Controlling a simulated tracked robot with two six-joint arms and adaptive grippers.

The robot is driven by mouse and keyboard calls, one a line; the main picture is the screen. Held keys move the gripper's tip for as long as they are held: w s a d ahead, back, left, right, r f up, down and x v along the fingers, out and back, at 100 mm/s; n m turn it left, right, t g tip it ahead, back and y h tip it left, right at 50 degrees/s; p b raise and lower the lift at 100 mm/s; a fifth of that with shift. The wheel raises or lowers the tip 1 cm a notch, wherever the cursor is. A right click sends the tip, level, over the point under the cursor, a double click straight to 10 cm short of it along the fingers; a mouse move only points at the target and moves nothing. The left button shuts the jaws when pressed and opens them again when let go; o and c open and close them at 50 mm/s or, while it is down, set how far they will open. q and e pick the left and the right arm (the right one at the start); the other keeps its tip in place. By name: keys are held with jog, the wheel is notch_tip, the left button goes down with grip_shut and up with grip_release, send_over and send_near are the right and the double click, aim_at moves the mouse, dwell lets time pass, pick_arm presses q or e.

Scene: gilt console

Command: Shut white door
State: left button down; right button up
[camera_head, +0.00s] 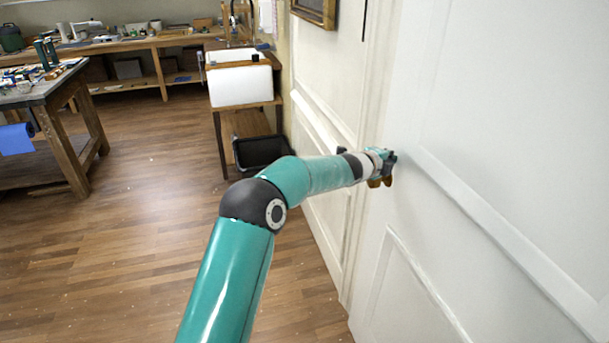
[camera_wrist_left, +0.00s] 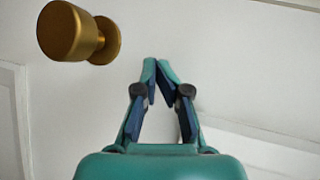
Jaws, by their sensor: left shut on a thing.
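The white door (camera_head: 490,140) fills the right side of the head view and also forms the pale background of the left wrist view (camera_wrist_left: 240,80). I cannot tell for sure whether it stands ajar. Its round brass knob (camera_wrist_left: 70,32) is at the upper left of the left wrist view; in the head view the knob (camera_head: 387,182) shows just under my gripper. My left gripper (camera_head: 391,158) is at the door face. Its fingertips (camera_wrist_left: 157,62) meet, with nothing visible between them, and the knob is beside them, not between them. My right gripper is not in view.
A white sink (camera_head: 240,86) on a wooden stand is left of the panelled wall, with a black bin (camera_head: 262,152) near it. A workbench (camera_head: 75,140) stands at the far left. The wooden floor (camera_head: 140,240) between is clear. A framed picture (camera_head: 315,10) hangs above.

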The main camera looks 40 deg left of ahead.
pick_arm(q)
jog(key=s+a+r, duration=0.3)
jog(key=s+a, duration=0.4)
jog(key=s, duration=0.5)
jog(key=s+d+f+g+h, duration=0.1)
jog(key=d+f+g, duration=0.1)
jog(key=d+f, duration=0.55)
jog(key=d+f+g+h, duration=0.2)
jog(key=d+f, duration=0.3)
jog(key=f, duration=0.5)
jog(key=s+d+f+n+g+h, duration=0.1)
jog(key=s+d+f+n+g, duration=0.3)
jog(key=s+d+f, duration=0.75)
jog(key=s+d+f+n+g, duration=0.1)
jog(key=s+f+n+g, duration=0.1)
jog(key=s+n, duration=0.3)
jog(key=s+d+f+n+g, duration=0.2)
jog(key=s+f+n, duration=0.3)
jog(key=s, duration=0.6)
jog(key=s+d+f+n+g, duration=0.1)
jog(key=s+f+n, duration=0.3)
jog(key=s, duration=0.5)
jog(key=n+g, duration=0.1)
jog(key=n, duration=0.1)
jog(key=shift+d+f+n, duration=0.25)
jog(key=shift+d+n, duration=0.05)
jog(key=shift+d, duration=0.05)
